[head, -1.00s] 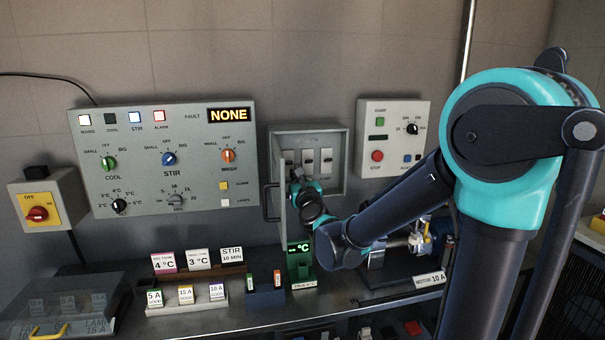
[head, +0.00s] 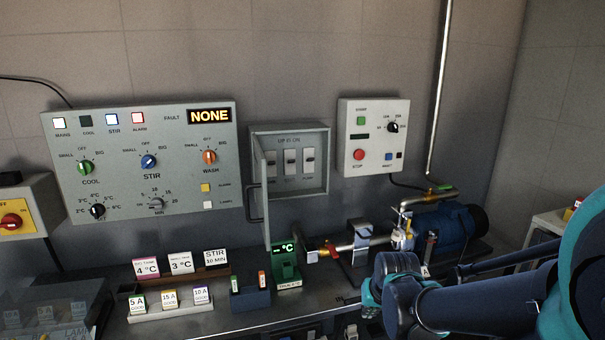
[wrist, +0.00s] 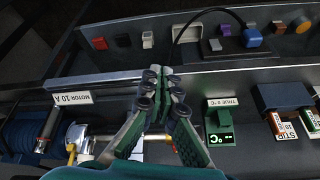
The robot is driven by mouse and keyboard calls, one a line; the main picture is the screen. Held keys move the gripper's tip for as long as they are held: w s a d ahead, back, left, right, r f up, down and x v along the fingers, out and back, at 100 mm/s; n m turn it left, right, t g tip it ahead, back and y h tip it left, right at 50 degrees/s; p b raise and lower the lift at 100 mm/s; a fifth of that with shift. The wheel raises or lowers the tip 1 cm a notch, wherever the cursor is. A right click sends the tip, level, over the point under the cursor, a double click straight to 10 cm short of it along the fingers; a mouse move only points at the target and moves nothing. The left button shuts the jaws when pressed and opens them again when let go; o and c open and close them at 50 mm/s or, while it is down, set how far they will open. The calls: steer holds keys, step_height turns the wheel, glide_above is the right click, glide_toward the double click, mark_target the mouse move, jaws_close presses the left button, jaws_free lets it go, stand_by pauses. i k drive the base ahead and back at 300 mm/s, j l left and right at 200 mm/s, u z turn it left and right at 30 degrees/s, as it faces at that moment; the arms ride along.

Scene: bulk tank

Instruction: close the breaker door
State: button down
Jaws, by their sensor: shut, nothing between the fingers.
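The grey breaker box (head: 318,190) hangs on the back wall in the head view, with several breaker switches showing inside. Its breaker door (head: 266,200) stands open, swung out from the box's left side and seen nearly edge-on. A dark handle (head: 247,204) is on the door's left face. My gripper (wrist: 155,72) is shut and empty in the wrist view, over the bench's front edge. In the head view my arm's end is low at right, apart from the door; its fingers cannot be made out there. The door is not in the wrist view.
A green thermometer stand (head: 287,272) is on the bench just below the door. A motor and pipework (head: 452,232) stand to the right. The control panel (head: 145,160) is left of the box, a start/stop box (head: 372,138) right. Label cards (head: 180,262) stand at left.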

mark_target(260, 184)
steer(key=k+j, duration=0.1)
steer(key=j, duration=0.35)
steer(key=k+j, duration=0.1)
steer(key=j, duration=0.35)
steer(key=k+j, duration=0.1)
steer(key=j, duration=0.35)
steer(key=k+j, duration=0.15)
steer(key=z, duration=0.05)
